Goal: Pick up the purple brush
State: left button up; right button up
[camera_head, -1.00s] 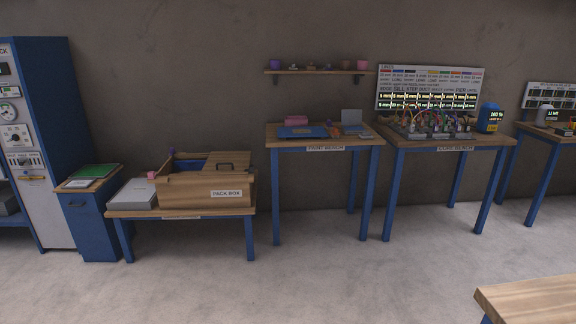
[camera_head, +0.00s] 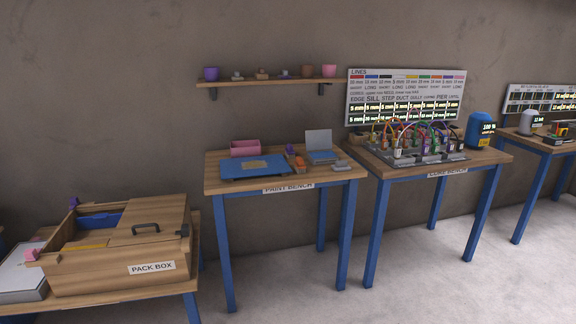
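I cannot make out a purple brush for certain. A small purple and orange item (camera_head: 299,161) lies on the paint bench (camera_head: 214,177), too small to identify. A purple pot (camera_head: 211,74) stands at the left end of the wall shelf. Neither of my grippers is in view.
The paint bench also holds a pink box (camera_head: 245,148), a blue tray (camera_head: 256,167) and a small device with a grey panel (camera_head: 319,143). A wooden pack box (camera_head: 106,269) sits on a low table at left. The cure bench (camera_head: 480,157) stands at right. Floor in front is clear.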

aim_at(290, 153)
jog(key=i+l+z, duration=0.25)
jog(key=i, duration=0.7)
jog(key=i+z, duration=0.25)
jog(key=i, duration=0.75)
